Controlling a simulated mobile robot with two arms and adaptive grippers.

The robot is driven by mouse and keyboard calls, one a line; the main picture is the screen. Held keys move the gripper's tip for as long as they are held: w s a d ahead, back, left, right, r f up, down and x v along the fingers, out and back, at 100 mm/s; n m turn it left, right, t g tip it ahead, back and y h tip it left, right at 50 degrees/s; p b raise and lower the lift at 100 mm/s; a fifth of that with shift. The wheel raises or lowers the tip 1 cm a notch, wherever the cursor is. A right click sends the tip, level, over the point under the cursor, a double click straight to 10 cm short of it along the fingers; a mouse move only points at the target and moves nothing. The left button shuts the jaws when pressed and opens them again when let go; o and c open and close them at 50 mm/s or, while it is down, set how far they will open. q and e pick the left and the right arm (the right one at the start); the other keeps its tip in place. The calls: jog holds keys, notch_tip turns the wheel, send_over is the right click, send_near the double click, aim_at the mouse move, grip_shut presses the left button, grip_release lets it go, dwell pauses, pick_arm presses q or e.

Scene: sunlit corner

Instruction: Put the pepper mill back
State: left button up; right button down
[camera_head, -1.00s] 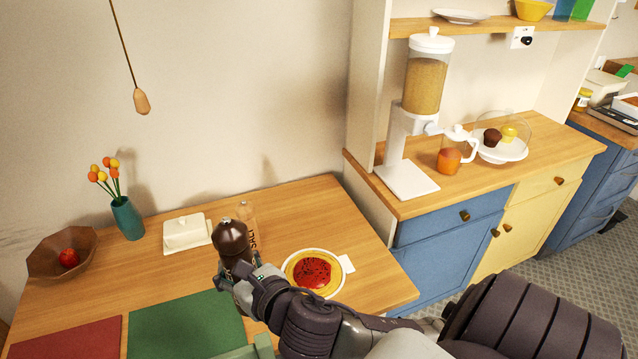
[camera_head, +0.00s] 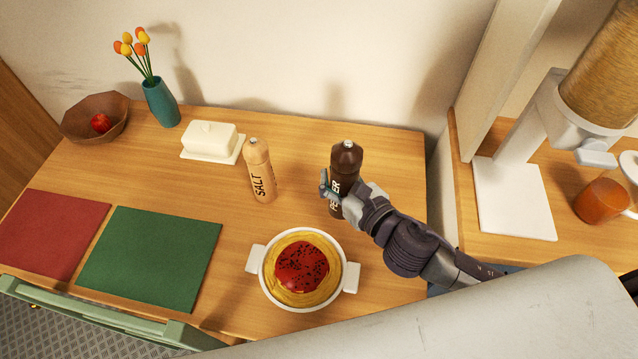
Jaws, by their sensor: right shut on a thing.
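The dark brown pepper mill (camera_head: 346,161) is upright at the right part of the wooden table, with white lettering partly hidden by my fingers. My right gripper (camera_head: 336,193) is shut around its lower body. I cannot tell whether its base touches the table. The light wooden salt mill (camera_head: 259,171) stands upright to its left, apart from it. A white two-handled dish (camera_head: 354,278) of pasta with red sauce is in front of the two mills. My left gripper is not in view.
A white butter dish (camera_head: 210,141), a teal vase of tulips (camera_head: 161,103) and a brown bowl (camera_head: 84,127) with a red apple (camera_head: 101,123) stand at the back left. Red (camera_head: 50,232) and green (camera_head: 150,258) mats lie in front. A dispenser (camera_head: 515,199) stands on the right counter.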

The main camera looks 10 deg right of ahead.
jog(key=w+f+b, duration=0.3)
jog(key=w+a+f+b, duration=0.1)
jog(key=w+f+b, duration=0.2)
jog(key=w+a+f+b, duration=0.1)
jog(key=w+f+b, duration=0.2)
jog(key=b, duration=0.1)
jog(key=shift+a+f, duration=0.1)
jog(key=shift+f, duration=0.2)
jog(key=shift+r, duration=0.15)
jog(key=shift+c, duration=2.2)
grip_release()
jog(key=shift+f, duration=0.2)
jog(key=shift+r, duration=0.1)
